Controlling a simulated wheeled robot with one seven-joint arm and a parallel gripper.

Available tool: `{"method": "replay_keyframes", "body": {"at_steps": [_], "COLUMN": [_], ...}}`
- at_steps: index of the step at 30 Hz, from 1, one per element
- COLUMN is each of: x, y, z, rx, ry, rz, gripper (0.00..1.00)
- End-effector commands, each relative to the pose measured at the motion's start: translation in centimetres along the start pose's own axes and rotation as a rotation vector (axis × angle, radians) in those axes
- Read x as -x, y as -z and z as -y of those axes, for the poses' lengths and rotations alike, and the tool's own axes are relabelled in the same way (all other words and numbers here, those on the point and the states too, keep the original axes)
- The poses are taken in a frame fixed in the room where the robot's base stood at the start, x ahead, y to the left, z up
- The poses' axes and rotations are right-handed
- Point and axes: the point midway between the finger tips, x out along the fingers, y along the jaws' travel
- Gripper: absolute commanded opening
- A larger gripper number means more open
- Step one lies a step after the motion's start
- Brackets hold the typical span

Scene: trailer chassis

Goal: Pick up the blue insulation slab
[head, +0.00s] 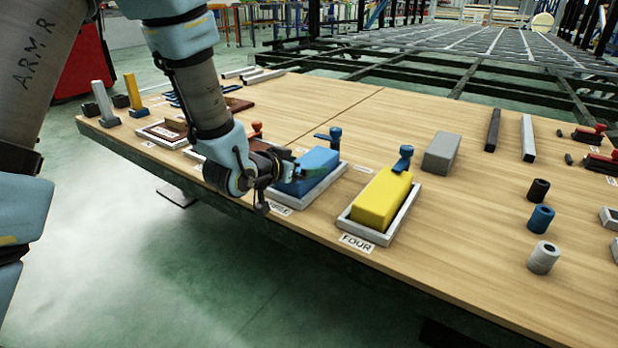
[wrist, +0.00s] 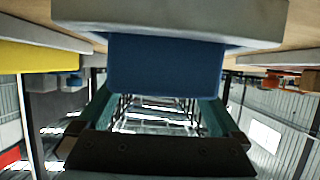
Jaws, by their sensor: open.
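The blue insulation slab (head: 318,161) lies in a pale tray (head: 322,188), third in a row along the table's front edge. My gripper (head: 300,174) is at the slab's front left side and partly hides it and the tray. In the wrist view, which looks upside down, the slab (wrist: 165,65) shows below its tray (wrist: 170,22). My open gripper (wrist: 157,103) has one teal finger on either side of the slab in that view. I cannot tell whether the fingers touch it.
A yellow slab (head: 381,198) lies in a tray to the right, behind a "FOUR" label (head: 357,243). A blue-handled tool (head: 335,138) stands behind the blue slab. A grey block (head: 440,152) and several cylinders are further right.

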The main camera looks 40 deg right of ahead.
Motion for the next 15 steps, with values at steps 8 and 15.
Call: {"method": "replay_keyframes", "body": {"at_steps": [8,15], "x": [-0.84,-0.81], "y": [0.10,0.08], "z": [-0.04,-0.04], "rx": [0.000,0.000], "ry": [-0.001,-0.001], "rz": [-0.001,0.000], "gripper": [1.00,0.80]}}
